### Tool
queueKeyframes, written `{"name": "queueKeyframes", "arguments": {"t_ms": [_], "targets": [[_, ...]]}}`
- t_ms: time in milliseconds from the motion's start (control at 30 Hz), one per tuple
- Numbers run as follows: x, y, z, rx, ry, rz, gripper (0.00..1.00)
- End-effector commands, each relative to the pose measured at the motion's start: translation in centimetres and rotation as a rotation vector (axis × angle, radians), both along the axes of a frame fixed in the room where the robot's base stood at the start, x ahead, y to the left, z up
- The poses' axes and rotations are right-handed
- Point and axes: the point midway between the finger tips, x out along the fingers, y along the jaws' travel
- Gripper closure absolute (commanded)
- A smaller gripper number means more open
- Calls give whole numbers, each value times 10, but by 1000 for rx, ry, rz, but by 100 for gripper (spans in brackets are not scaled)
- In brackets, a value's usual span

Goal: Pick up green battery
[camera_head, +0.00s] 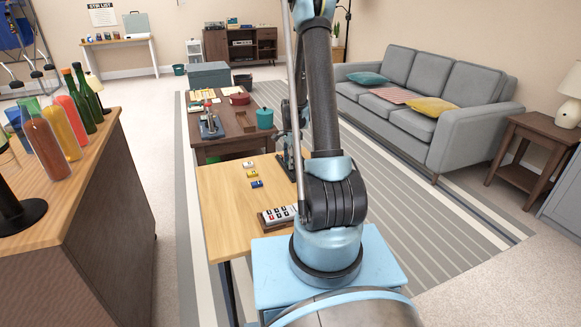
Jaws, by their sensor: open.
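I cannot make out a green battery. Small blocks lie in a loose line on the light wooden table (222,205): a white one (249,165), a yellow one (252,174) and a blue one (257,184). A dark holder (278,215) with several small white and red pieces lies nearer to me. My gripper (289,166) hangs low over the table's right side, to the right of the blocks and apart from them. It is open. My own arm hides much of it, along with the table surface behind.
A dark wooden coffee table (222,147) with a teal pot (265,118) and other items stands beyond. A bar counter (95,160) with bottles (44,140) is at left. A grey sofa (415,125) is at right. The light table's left part is clear.

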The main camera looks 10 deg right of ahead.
Motion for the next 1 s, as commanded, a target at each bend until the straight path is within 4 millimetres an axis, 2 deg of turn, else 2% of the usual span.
{"name": "queueKeyframes", "arguments": {"t_ms": [267, 467, 833, 1000], "targets": [[0, 0, -1, 0, 0, 0, 55], [0, 0, -1, 0, 0, 0, 100], [0, 0, 0, 0, 0, 0, 100], [0, 0, 12, 0, 0, 0, 100]]}}
